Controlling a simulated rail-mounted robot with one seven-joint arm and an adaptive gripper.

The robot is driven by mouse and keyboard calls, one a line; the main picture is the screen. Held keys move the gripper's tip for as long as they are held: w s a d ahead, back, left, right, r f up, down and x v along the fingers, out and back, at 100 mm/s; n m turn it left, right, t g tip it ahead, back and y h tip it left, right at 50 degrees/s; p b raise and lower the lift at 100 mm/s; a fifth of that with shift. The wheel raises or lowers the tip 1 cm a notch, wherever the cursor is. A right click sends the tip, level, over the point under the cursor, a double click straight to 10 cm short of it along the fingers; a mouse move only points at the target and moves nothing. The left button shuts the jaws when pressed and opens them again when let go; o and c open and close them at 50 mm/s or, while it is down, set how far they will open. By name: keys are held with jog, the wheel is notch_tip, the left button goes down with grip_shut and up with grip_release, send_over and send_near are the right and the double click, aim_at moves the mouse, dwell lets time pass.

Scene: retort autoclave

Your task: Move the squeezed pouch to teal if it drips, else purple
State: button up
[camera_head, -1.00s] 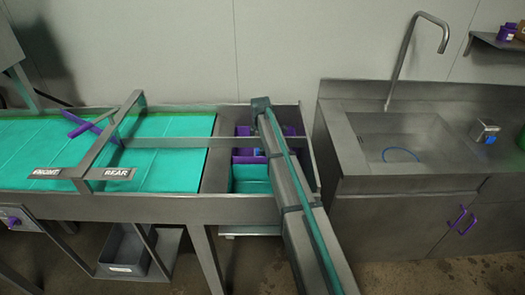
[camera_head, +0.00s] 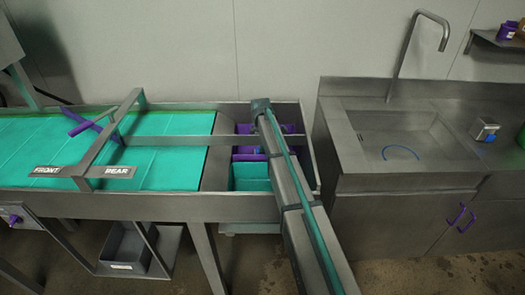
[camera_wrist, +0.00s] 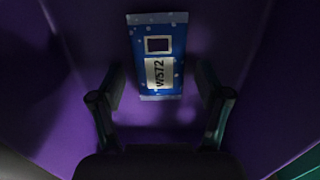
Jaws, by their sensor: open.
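In the wrist view a blue pouch (camera_wrist: 158,58) with white flecks, a dark window and a label reading "WS72" lies inside the purple bin (camera_wrist: 60,110). My gripper (camera_wrist: 160,105) is open, its two fingers on either side of the pouch's lower end; whether they touch it I cannot tell. In the head view the purple bin (camera_head: 243,157) stands behind the teal bin (camera_head: 250,184), both in the recess at the conveyor's right end. My arm hides part of both bins, and my gripper is hidden there.
A teal conveyor (camera_head: 160,165) with a frame marked FRONT and REAR (camera_head: 118,172) and a purple diverter (camera_head: 92,122) lies to the left. A steel sink (camera_head: 400,140) with a tall tap is at the right. A grey bin (camera_head: 125,248) sits below the conveyor.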

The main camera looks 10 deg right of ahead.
notch_tip(320, 180, up, 12)
jog(key=b, duration=0.4)
jog(key=shift+a+r, duration=0.15)
jog(key=shift+a, duration=0.05)
